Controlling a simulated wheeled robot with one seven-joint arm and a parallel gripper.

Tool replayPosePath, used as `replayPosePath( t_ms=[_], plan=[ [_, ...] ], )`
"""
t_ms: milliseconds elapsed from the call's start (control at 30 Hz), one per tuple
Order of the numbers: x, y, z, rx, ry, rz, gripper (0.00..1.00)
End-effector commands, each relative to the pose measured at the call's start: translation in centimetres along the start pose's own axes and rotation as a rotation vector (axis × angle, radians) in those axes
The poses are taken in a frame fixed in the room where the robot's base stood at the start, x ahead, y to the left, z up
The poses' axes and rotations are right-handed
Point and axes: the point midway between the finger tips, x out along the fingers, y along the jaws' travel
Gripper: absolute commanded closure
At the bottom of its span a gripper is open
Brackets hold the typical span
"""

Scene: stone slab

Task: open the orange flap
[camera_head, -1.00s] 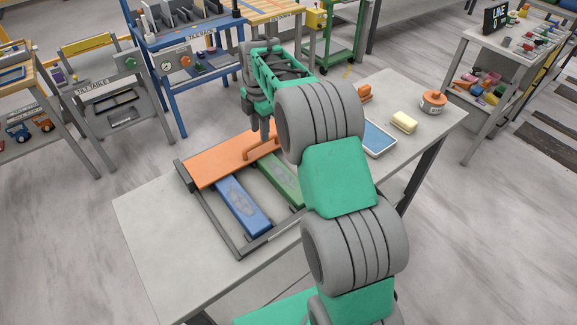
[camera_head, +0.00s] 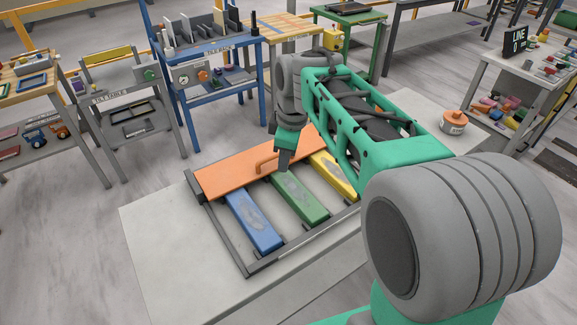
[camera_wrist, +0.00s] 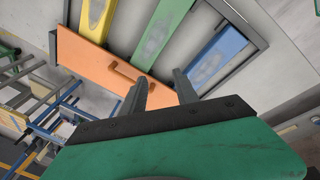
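The orange flap (camera_head: 225,180) lies flat across the far side of a dark frame on the table. Its orange handle (camera_head: 267,166) is a bar along the flap's near edge. In the wrist view the flap (camera_wrist: 88,62) is left of centre, with the handle (camera_wrist: 127,71) at its edge. My gripper (camera_head: 284,165) is low, just right of the handle. In the wrist view my gripper (camera_wrist: 160,77) has its fingers apart with nothing between them. The left finger is close to the handle's right end; I cannot tell if they touch.
Blue (camera_head: 253,220), green (camera_head: 300,197) and yellow (camera_head: 335,177) bars lie side by side in the dark frame (camera_head: 238,250). The table (camera_head: 165,255) is bare at front left.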

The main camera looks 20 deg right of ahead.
Motion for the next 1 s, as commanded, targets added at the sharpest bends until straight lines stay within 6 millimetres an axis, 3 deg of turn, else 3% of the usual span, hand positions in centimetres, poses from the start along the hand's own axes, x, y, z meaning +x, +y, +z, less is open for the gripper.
replayPosePath(
  t_ms=[100, 233, 733, 900, 1000],
  plan=[
    [-0.2, -1.9, 0.8, 0.125, 0.0, 0.008, 0.64],
    [-0.2, -2.9, 1.2, 0.201, 0.001, 0.013, 0.64],
    [-0.2, -3.0, 1.3, 0.256, 0.001, 0.014, 0.64],
    [0.2, -2.7, 1.3, 0.545, 0.012, 0.028, 0.64],
    [3.1, -5.1, 3.1, 0.794, -0.032, -0.003, 0.64]
  ],
)
